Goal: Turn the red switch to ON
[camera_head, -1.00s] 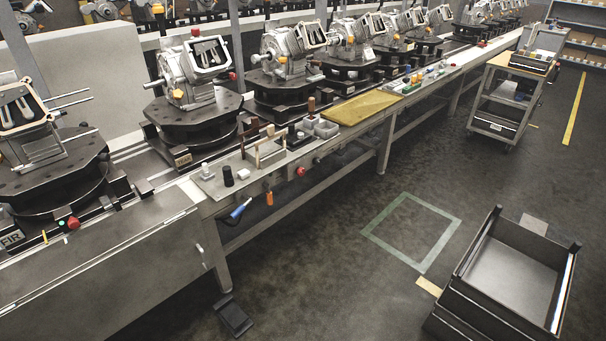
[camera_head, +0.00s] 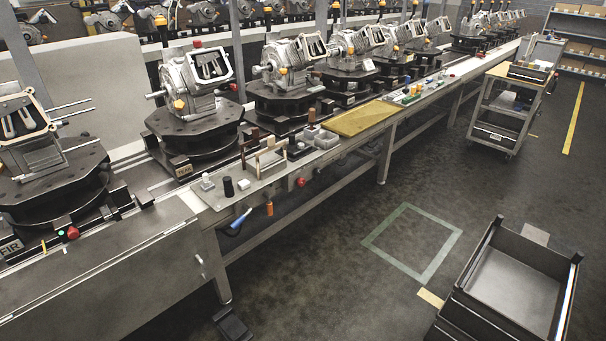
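A red round knob (camera_head: 301,182) sits on the front side of the long workbench, below its middle. A second red round control (camera_head: 72,233) is beside a small green one (camera_head: 60,233) on the left cabinet, near the left fixture. I cannot tell from the picture which of these is the task's red switch, and no ON label or switch position can be read. Neither of my grippers is in view.
The conveyor bench (camera_head: 262,195) runs from lower left to upper right with several fixtures. A dark open crate (camera_head: 455,305) stands at lower right, a grey cart (camera_head: 483,130) at upper right. The floor between, around a green taped square (camera_head: 441,255), is clear.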

